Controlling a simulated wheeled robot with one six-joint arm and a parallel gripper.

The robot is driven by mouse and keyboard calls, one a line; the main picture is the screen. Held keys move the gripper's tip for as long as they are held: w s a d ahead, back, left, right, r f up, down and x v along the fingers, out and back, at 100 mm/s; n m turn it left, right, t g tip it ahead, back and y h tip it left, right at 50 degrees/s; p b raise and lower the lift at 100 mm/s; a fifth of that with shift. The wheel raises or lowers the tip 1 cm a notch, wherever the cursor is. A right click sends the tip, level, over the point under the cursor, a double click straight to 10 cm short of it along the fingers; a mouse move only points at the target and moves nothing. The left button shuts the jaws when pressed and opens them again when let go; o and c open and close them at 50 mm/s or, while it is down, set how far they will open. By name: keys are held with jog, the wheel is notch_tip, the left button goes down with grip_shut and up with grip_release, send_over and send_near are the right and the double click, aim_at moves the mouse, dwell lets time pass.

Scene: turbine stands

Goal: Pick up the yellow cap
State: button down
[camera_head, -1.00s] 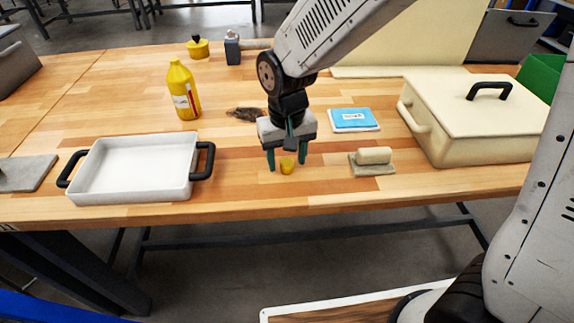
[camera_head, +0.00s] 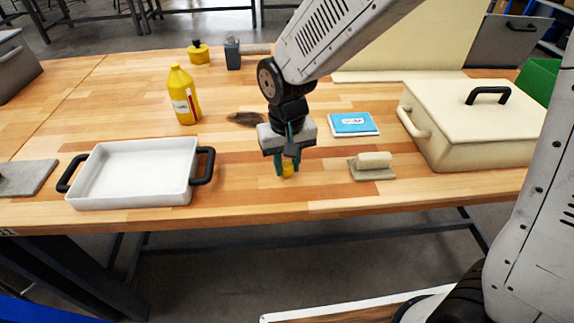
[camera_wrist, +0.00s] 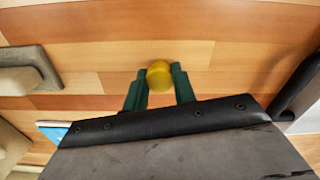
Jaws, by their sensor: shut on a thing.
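The yellow cap (camera_head: 288,171) is at the front middle of the wooden table, between the fingers of my gripper (camera_head: 287,170). In the wrist view the round yellow cap (camera_wrist: 159,75) sits between the two green fingertips of my gripper (camera_wrist: 160,80), with a finger against each side. My gripper points down and is shut on the cap. The cap is at or very near the table top; I cannot tell whether it touches.
A white tray (camera_head: 131,203) with black handles stands to the left. A float trowel (camera_head: 372,166), a blue-and-white booklet (camera_head: 353,123) and a cream lidded box (camera_head: 470,155) are to the right.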

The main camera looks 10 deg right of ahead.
aim_at(288, 166)
jog(key=shift+r, duration=0.55)
jog(key=shift+s+r, duration=0.15)
jog(key=shift+r, duration=0.35)
jog(key=shift+s+r, duration=0.15)
jog(key=shift+r, duration=0.35)
jog(key=s+d+r, duration=0.1)
jog(key=s+d, duration=0.2)
jog(key=s, duration=1.2)
jog(key=shift+d, duration=0.2)
jog(key=shift+r, duration=0.1)
